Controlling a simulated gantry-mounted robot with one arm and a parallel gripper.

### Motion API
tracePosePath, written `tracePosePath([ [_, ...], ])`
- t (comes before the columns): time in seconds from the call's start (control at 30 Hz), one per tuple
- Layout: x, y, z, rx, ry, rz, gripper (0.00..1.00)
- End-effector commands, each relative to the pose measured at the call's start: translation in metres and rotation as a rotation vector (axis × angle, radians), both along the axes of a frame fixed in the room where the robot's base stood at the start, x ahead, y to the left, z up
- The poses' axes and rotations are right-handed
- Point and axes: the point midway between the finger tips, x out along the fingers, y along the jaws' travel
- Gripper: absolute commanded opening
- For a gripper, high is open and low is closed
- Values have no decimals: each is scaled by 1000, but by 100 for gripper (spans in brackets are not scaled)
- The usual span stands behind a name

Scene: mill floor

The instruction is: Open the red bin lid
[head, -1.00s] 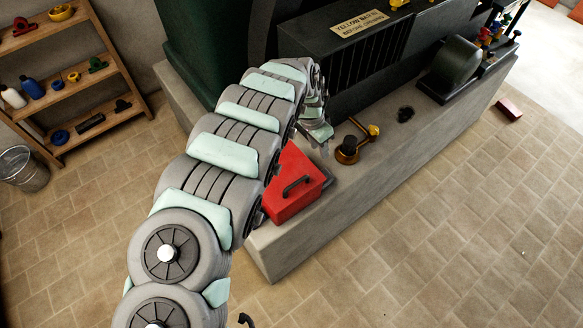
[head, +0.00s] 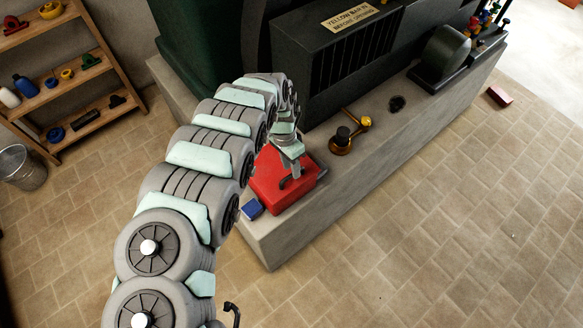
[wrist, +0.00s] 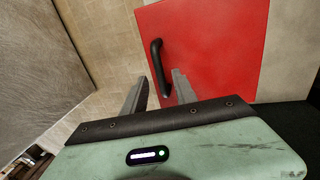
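The red bin lid (head: 270,178) is on the grey plinth, in front of the dark machine, and looks closed. Its black handle (wrist: 157,66) shows in the wrist view, and in the head view it is partly hidden by my gripper (head: 291,172). My gripper is directly over the lid at the handle. In the wrist view my gripper (wrist: 160,90) has its two fingers apart, with the near end of the handle appearing between them. I cannot tell whether a finger touches the handle.
A blue block (head: 252,208) lies beside the bin at the plinth's left end. The machine (head: 335,60) rises behind.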

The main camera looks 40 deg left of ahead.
Motion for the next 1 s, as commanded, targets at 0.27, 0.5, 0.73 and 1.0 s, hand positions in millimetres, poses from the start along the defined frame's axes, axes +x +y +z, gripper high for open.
tracePosePath([
  [0.27, 1, -2, -14, 2, -2, 0, 34],
  [0.5, 0, -2, -15, 2, -2, 0, 34],
  [0.73, 0, -2, -15, 2, -2, 0, 17],
  [1.0, 0, -3, -15, 1, -2, 0, 0],
])
